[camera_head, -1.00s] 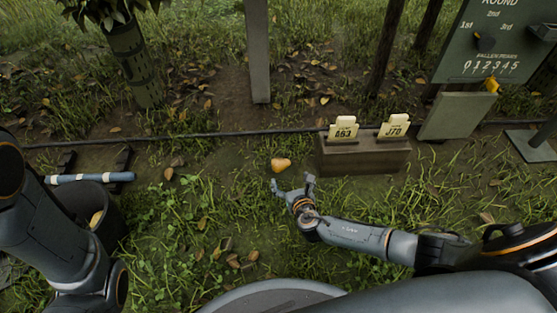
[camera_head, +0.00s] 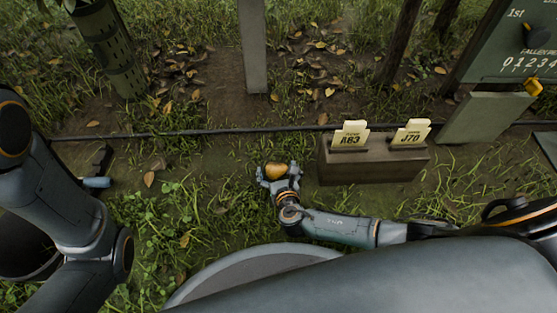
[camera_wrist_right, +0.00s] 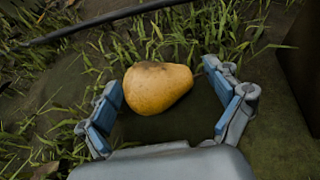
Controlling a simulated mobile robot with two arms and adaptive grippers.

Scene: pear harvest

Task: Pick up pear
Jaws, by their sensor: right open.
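The yellow-orange pear (camera_head: 275,171) lies on the ground left of the wooden box in the head view. In the right wrist view the pear (camera_wrist_right: 157,88) lies on its side, its narrow end to the right. My right gripper (camera_head: 278,175) is open, with the pear between its fingers. In the wrist view, the blue-padded fingers of the gripper (camera_wrist_right: 161,103) stand on either side of the pear, with a small gap showing on each side.
A wooden box (camera_head: 372,171) holding cards marked A63 (camera_head: 350,134) and J70 (camera_head: 411,132) stands just right of the pear. A dark hose (camera_head: 220,133) runs behind. A post (camera_head: 253,50) and a green board (camera_head: 520,45) stand farther back. Grass and fallen leaves surround the pear.

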